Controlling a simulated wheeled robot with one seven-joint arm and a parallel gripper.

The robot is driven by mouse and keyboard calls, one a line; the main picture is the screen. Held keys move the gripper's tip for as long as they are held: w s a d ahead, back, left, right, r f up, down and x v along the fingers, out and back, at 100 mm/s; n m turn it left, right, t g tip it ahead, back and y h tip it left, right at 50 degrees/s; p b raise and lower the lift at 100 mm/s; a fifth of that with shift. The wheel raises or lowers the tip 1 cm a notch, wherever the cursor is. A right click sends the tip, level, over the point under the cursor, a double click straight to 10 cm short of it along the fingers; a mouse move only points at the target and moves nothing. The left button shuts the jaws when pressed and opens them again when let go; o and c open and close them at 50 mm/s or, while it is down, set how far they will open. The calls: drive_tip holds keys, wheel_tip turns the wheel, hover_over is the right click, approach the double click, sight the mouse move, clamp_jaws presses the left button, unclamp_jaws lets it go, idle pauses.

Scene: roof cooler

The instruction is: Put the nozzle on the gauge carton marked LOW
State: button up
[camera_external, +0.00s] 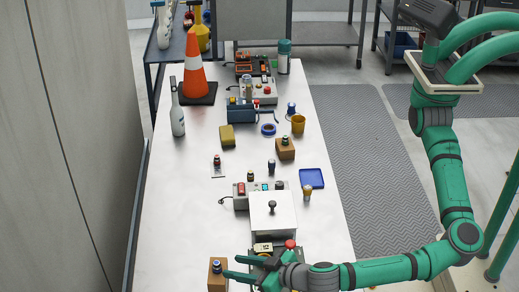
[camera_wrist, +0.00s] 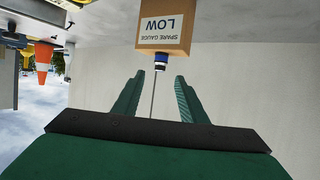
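A brown carton marked SPARE GAUGE LOW (camera_wrist: 165,24) appears upside down at the top of the wrist view. In the external view this carton (camera_external: 217,282) stands at the near left of the table. A small blue and black nozzle-like piece (camera_wrist: 160,62) with a pale band is on the carton's top face, and it also shows in the external view (camera_external: 217,266). My gripper (camera_wrist: 160,76) is open and empty, its fingers pointing at this piece. The piece lies between and slightly beyond the fingertips. In the external view my gripper (camera_external: 230,266) is just right of the carton.
A white-topped box with a black knob (camera_external: 272,212) stands behind my gripper. Another carton (camera_external: 285,153) with a small piece on top stands farther back. Small fittings, a blue tray (camera_external: 312,179) and an orange cone (camera_external: 195,78) are on the table. The left-middle tabletop is clear.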

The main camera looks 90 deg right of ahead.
drive_tip(key=shift+v, duration=2)
